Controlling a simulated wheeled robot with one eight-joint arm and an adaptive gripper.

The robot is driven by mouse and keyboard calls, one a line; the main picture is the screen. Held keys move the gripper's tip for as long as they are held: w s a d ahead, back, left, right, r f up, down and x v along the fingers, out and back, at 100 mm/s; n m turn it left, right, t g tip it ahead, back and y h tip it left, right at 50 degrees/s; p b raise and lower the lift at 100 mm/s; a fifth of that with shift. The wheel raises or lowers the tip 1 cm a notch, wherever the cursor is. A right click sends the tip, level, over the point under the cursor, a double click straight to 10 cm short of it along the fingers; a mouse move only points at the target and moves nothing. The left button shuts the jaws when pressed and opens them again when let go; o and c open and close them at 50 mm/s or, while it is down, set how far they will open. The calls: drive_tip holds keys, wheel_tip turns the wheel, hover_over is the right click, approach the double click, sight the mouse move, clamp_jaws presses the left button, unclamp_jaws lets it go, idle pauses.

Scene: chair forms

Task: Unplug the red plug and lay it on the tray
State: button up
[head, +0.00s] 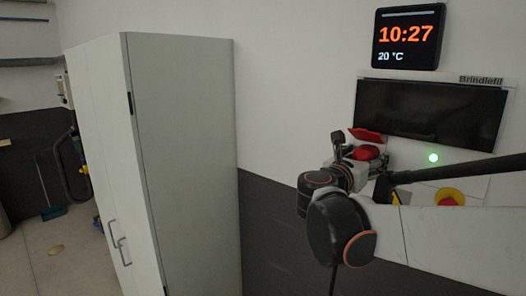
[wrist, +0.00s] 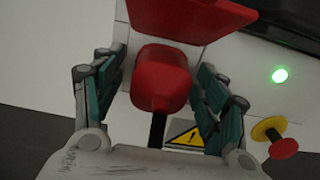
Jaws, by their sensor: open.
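The red plug (wrist: 160,78) sits under a raised red lid (wrist: 190,18) on a pale socket plate in the wrist view. A black cable hangs from its lower end. My gripper (wrist: 160,68) is open, with one finger on each side of the plug; small gaps seem to show, but contact is hard to judge. In the head view the plug (head: 366,153) and lid (head: 365,134) show on the wall, partly hidden behind my gripper (head: 357,155). I cannot make out a tray in either view.
A dark screen (head: 430,112) and a clock (head: 408,38) are on the wall above. A green light (head: 433,158) and a red-and-yellow button (head: 450,197) are right of the plug. A yellow warning sign (wrist: 185,138) is below it. A tall cabinet (head: 185,160) stands left.

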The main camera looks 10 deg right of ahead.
drive_tip(key=c, duration=1.4)
drive_tip(key=shift+s+a, duration=0.1)
drive_tip(key=shift+s+a+f, duration=0.1)
drive_tip(key=shift+s+a, duration=0.05)
drive_tip(key=shift+s, duration=0.05)
drive_tip(key=shift+s+a, duration=0.25)
drive_tip(key=shift+a, duration=0.05)
drive_tip(key=shift+s+a, duration=0.1)
drive_tip(key=shift+a, duration=0.25)
drive_tip(key=shift+p+v, duration=0.45)
drive_tip(key=shift+v, duration=1.5)
drive_tip(key=shift+s+d, duration=0.15)
drive_tip(key=shift+p+v, duration=0.3)
drive_tip(key=shift+v, duration=2.2)
